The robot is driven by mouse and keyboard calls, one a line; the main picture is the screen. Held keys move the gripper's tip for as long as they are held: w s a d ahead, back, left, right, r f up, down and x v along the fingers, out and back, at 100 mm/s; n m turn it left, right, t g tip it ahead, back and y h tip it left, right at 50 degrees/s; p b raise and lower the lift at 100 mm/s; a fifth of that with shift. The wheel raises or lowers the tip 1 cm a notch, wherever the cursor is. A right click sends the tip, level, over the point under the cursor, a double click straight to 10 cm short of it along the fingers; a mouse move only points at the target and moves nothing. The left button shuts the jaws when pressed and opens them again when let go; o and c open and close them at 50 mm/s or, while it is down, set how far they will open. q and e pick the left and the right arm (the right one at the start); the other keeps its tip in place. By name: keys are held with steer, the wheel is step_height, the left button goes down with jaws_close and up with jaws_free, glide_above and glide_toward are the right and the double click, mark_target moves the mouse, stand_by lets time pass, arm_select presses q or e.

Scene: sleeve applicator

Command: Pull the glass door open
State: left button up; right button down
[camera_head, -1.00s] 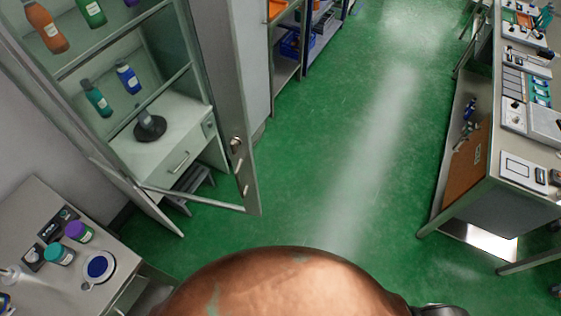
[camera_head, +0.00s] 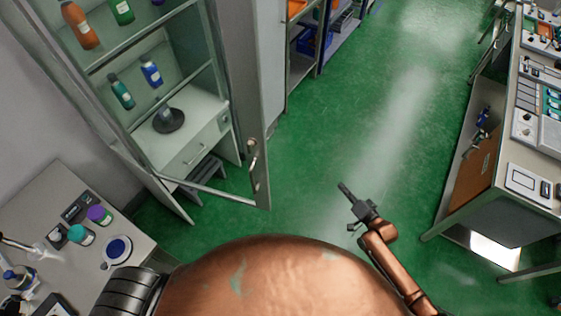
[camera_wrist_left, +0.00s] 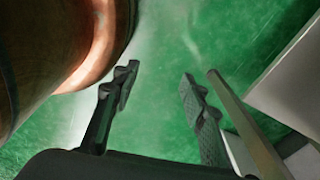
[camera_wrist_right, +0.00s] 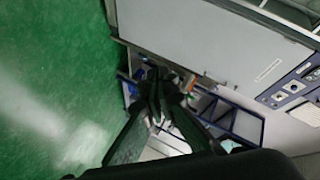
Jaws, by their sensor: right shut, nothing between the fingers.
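The glass door (camera_head: 210,193) of the tall cabinet is at the left in the head view, with a metal frame and a handle (camera_head: 252,150) on its right stile. Bottles show through the glass. I cannot tell whether the door is ajar. My right gripper (camera_head: 347,193) is shut and empty over the green floor, to the right of the handle and apart from it. Its closed fingers also show in the right wrist view (camera_wrist_right: 156,88). My left gripper (camera_wrist_left: 158,82) is open and empty over the floor in the left wrist view; its fingers are hidden in the head view.
A side table (camera_head: 50,188) with jars and a cup (camera_head: 117,250) stands at the lower left. A workbench (camera_head: 492,225) with equipment is at the right. Shelving (camera_head: 308,45) stands at the back. The green floor between them is clear.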

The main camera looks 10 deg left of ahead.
steer(key=s+a+r+g+y+p, duration=0.1)
steer(key=s+a+r+y, duration=0.25)
steer(key=a+r, duration=0.4)
steer(key=s+a+r+m+g+y+p, duration=0.15)
steer(key=s+a+r, duration=0.25)
steer(key=r, duration=0.6)
steer(key=s+a+r+g+y, duration=0.1)
steer(key=s+a+r+y, duration=0.2)
steer(key=a+r, duration=0.45)
arm_select(q)
step_height(320, 180, up, 9)
steer(key=w+p, duration=0.2)
steer(key=p, duration=0.3)
steer(key=shift+w, duration=0.2)
arm_select(e)
steer(key=a+r, duration=0.1)
steer(key=a, duration=0.6)
steer(key=shift+a+r, duration=0.3)
steer(key=shift+r, duration=0.1)
arm_select(q)
steer(key=shift+f, duration=0.1)
arm_select(e)
steer(key=shift+s, duration=0.1)
